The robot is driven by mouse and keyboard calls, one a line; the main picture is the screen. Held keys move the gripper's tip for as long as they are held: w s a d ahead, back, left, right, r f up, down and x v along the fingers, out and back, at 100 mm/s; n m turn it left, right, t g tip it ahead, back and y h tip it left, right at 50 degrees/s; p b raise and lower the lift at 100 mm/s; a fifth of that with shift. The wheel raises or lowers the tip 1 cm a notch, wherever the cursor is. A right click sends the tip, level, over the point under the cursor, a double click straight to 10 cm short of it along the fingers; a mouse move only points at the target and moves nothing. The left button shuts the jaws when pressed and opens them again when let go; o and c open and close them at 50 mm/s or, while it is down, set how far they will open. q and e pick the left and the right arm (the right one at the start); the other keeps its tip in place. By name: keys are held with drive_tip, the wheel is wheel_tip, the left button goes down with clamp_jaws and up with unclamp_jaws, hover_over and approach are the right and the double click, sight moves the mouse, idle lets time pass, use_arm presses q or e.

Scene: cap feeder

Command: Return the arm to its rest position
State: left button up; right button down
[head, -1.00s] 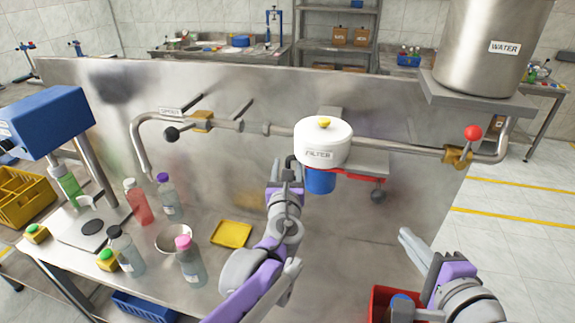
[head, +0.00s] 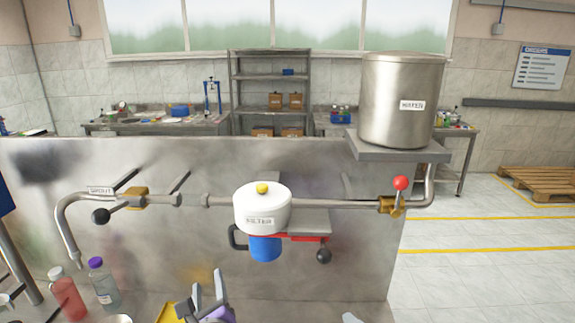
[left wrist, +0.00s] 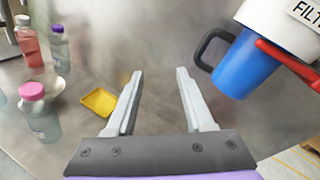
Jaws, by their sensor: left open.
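My left gripper (head: 208,288) is at the bottom of the head view, below and left of the white filter housing (head: 262,212). In the left wrist view its two fingers (left wrist: 160,76) stand apart with nothing between them. The blue filter cup (left wrist: 240,68) with its dark handle is to the right of the fingers, apart from them. A yellow tray (left wrist: 99,102) lies left of the fingers. Only a pale tip of my right gripper (head: 350,318) shows at the bottom edge of the head view; the rest is out of frame.
A steel panel (head: 340,265) carries the pipe, with a red-knobbed valve (head: 400,185) and the water tank (head: 395,105) at right. Bottles, including a red one (head: 66,295) and a purple-capped one (head: 104,285), stand at lower left. Open floor lies at right.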

use_arm(q)
drive_tip(key=s+a+f+n+g, duration=0.45)
drive_tip(key=f+n, duration=0.25)
drive_tip(key=n, duration=0.2)
drive_tip(key=s+d+f+n+g+h, duration=0.2)
drive_tip(key=s+f+n, duration=0.4)
drive_tip(key=n, duration=0.2)
drive_tip(key=s+d+f+n+g+h, duration=0.3)
drive_tip(key=s+f+n, duration=0.3)
drive_tip(key=n, duration=0.3)
drive_tip(key=shift+s+f+n+h, duration=0.2)
drive_tip(key=shift+s+n+h, duration=0.1)
drive_tip(key=shift+s, duration=0.45)
use_arm(e)
drive_tip(key=s+d+f+n+g+h, duration=0.1)
drive_tip(key=s+d+f+n+g, duration=0.1)
drive_tip(key=f, duration=0.5)
drive_tip(key=s+d+f+n+g+h, duration=0.2)
drive_tip(key=s+d+f+n, duration=0.1)
drive_tip(key=f+n, duration=0.3)
drive_tip(key=s+d+f+n+g+h, duration=0.2)
drive_tip(key=s+f+n, duration=0.1)
drive_tip(key=f, duration=0.5)
drive_tip(key=shift+s+d+f+n, duration=0.25)
drive_tip(key=shift+s+d+n, duration=0.15)
drive_tip(key=shift+n, duration=0.2)
